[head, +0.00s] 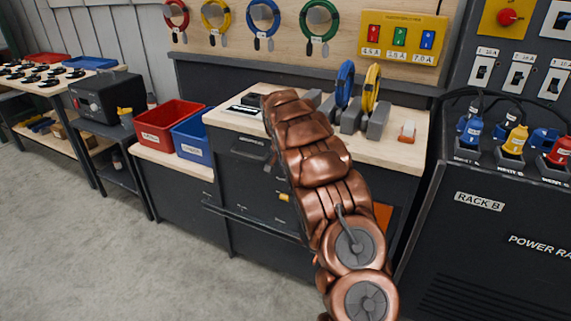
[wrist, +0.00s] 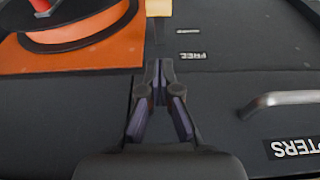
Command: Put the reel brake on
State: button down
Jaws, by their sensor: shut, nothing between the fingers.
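The reel (wrist: 75,28) is orange with a dark rim and a red piece on top, on an orange plate at the upper left of the wrist view. A pale yellow block (wrist: 158,8), apparently the brake lever's grip, is at the top edge beside it, partly cut off. A small label reading FREE (wrist: 190,56), upside down, is near it. My gripper (wrist: 160,72) is shut and empty, its tips below the yellow block in the picture with a visible gap. In the head view a yellow piece (head: 284,197) shows beside my arm, which hides the gripper and most of the reel.
A drawer handle (wrist: 285,101) stands out from the dark front at the right of the wrist view. In the head view, the bench top (head: 408,155) holds blue and yellow coils. Red (head: 168,125) and blue bins stand left. The floor at lower left is clear.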

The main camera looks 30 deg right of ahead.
send_over(286, 194)
notch_tip(286, 194, down, 5)
jog(key=shift+s+d+r, duration=0.1)
jog(key=shift+s, duration=0.05)
jog(key=shift+s+a+f, duration=0.15)
jog(key=shift+a+f, duration=0.1)
jog(key=shift+f, duration=0.25)
jog(key=shift+s+a+f, duration=0.1)
jog(key=shift+a+f, duration=0.1)
jog(key=shift+f, duration=0.25)
jog(key=shift+a+f+b, duration=0.1)
jog(key=shift+a+b, duration=0.05)
jog(key=shift+b, duration=0.2)
